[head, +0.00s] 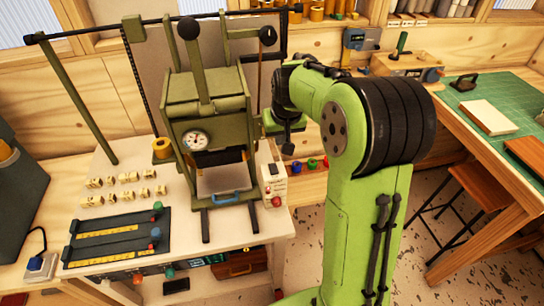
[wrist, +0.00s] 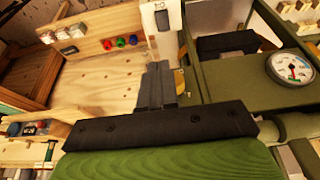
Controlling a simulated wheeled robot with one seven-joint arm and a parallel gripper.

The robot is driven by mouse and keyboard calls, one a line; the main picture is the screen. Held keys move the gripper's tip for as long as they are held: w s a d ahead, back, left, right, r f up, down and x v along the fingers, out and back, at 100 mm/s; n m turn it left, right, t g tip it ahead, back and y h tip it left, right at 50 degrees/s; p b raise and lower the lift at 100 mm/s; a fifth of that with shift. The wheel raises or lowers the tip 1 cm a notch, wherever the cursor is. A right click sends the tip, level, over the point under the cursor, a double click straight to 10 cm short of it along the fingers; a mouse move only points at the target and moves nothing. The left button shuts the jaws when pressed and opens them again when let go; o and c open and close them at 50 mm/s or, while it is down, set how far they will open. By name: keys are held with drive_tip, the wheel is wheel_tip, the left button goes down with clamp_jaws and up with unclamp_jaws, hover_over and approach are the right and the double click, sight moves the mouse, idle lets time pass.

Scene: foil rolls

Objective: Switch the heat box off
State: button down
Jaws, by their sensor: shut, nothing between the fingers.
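The heat box appears to be the white box (head: 273,186) at the right side of the green press (head: 205,100). It has small print, a dark switch-like part on its upper face and a red knob (head: 276,201) low down. In the wrist view a white box face (wrist: 164,45) with a black part (wrist: 162,19) shows just beyond the fingertips. I cannot tell the switch's position. My gripper (head: 288,150) is above and slightly right of the box in the head view. Its fingers (wrist: 156,68) are shut and empty. I cannot tell whether they touch anything.
The press has a round gauge (head: 195,140), which also shows in the wrist view (wrist: 289,68). Several small type blocks (head: 120,188) and a dark tray (head: 118,237) lie on the bench left of it. A green-matted table (head: 490,110) stands right.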

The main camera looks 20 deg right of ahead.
sight(275, 164)
drive_tip(key=x, duration=1.4)
drive_tip(key=shift+s+a+f, duration=0.2)
drive_tip(key=shift+s, duration=0.1)
drive_tip(key=shift+b, duration=0.3)
